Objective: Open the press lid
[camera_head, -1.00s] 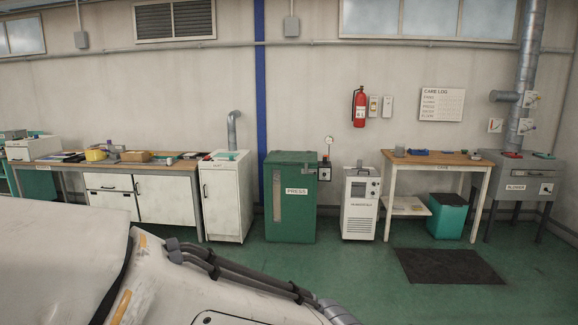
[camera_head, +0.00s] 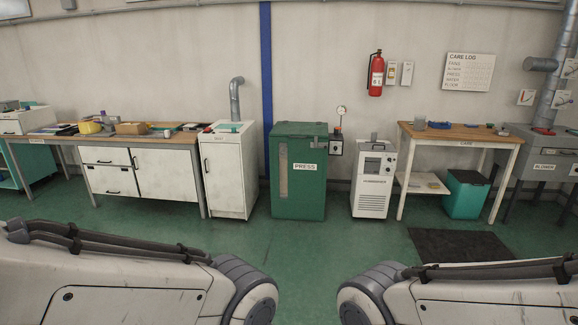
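The press (camera_head: 298,185) is a green box-shaped cabinet standing on the floor against the back wall, near the middle of the head view. A white "PRESS" label and a pale vertical strip show on its front. Its lid (camera_head: 300,129) is the flat green top, and it looks shut. A small gauge and a grey box sit at its upper right side. Parts of my two arms show at the bottom left and bottom right, well short of the press. Neither of my grippers is in view.
A white cabinet (camera_head: 228,170) with a grey pipe stands left of the press. A white humidifier (camera_head: 373,183) stands to its right, then a wooden care table (camera_head: 462,135). A dark mat (camera_head: 458,246) lies on the floor. The green floor before the press is clear.

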